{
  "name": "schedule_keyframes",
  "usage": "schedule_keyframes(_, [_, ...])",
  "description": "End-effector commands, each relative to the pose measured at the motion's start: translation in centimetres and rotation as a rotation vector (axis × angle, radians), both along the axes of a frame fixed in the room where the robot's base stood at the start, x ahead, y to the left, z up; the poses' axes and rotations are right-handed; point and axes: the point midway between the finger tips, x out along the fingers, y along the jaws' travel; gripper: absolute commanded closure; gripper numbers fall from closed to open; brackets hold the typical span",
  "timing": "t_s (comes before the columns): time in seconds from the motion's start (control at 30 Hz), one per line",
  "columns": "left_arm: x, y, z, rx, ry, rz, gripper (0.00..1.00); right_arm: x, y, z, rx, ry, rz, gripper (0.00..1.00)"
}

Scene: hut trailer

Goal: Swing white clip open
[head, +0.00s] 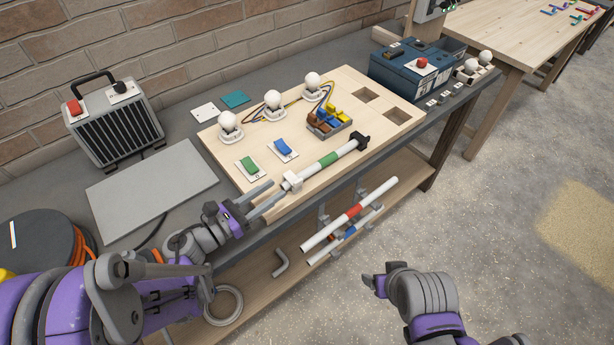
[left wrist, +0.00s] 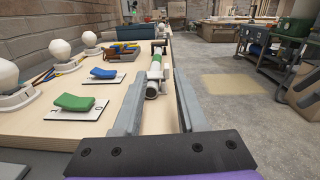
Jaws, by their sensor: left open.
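The white clip (head: 292,181) sits at the near end of a white tube with a green band (head: 328,160), along the front edge of the wooden board (head: 222,158). A black clip (head: 362,141) is at the tube's far end. My left gripper (head: 279,190) is open and empty, its fingertips just short of the white clip. In the left wrist view the white clip (left wrist: 152,90) shows between the two fingers, closer to the left one; I cannot tell whether they touch. Whether the clip is latched is too small to tell. My right gripper (head: 376,283) hangs over the floor, away from the bench; its fingers are unclear.
A green switch (head: 249,166), a blue switch (head: 283,149), several white bulbs and a terminal block (head: 328,121) stand on the board behind the tube. More tubes (head: 347,214) hang below the front edge. The floor (head: 455,210) at right is clear.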

Motion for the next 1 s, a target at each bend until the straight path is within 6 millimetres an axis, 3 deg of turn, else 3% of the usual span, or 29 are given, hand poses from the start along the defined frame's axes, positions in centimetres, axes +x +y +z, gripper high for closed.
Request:
schedule_keyframes(0.17, [0.0,-1.4,-0.9,0.046,-0.029,-0.048,0.59,0.1,0.0,0.2,0.000,-0.001,0.000,0.27])
schedule_keyframes(0.6, [4.6,-7.7,-0.7,0.041,-0.028,-0.044,0.59,0.5,0.0,1.7,0.000,-0.009,0.000,0.27])
schedule_keyframes(1.0, [5.8,-9.2,-0.8,0.042,-0.027,-0.041,0.59,0.6,0.0,1.9,0.000,-0.011,0.000,0.27])
